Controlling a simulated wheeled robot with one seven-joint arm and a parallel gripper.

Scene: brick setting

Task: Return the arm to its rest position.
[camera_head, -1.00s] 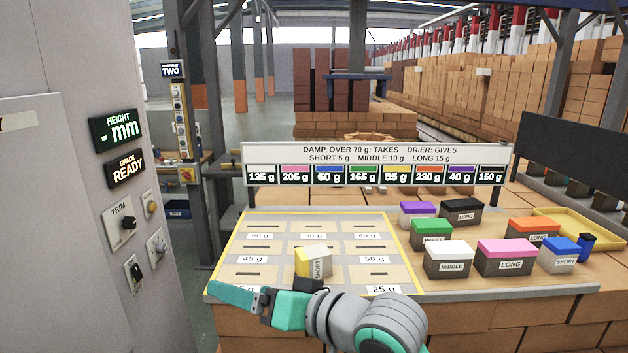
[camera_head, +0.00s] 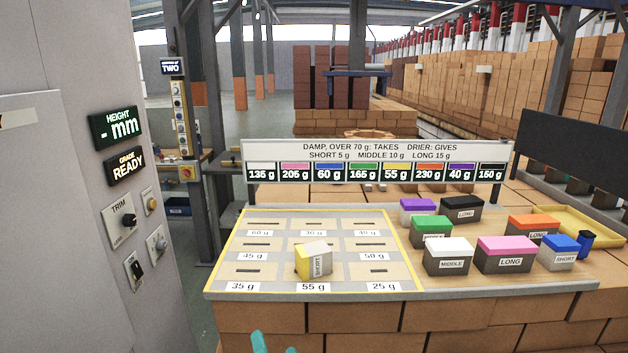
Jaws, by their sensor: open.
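My gripper (camera_head: 273,343) shows only as a small teal tip at the bottom edge, below the front of the bench. The rest of the arm is out of view. Nothing shows held in the visible part.
Blocks stand right of the board: purple (camera_head: 417,206), black (camera_head: 462,208), green (camera_head: 431,228), white (camera_head: 448,254), pink (camera_head: 506,254), orange (camera_head: 534,227) and blue (camera_head: 558,251). A dark blue cup (camera_head: 586,244) and yellow tray (camera_head: 600,230) are at right. A grey cabinet (camera_head: 70,240) stands left.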

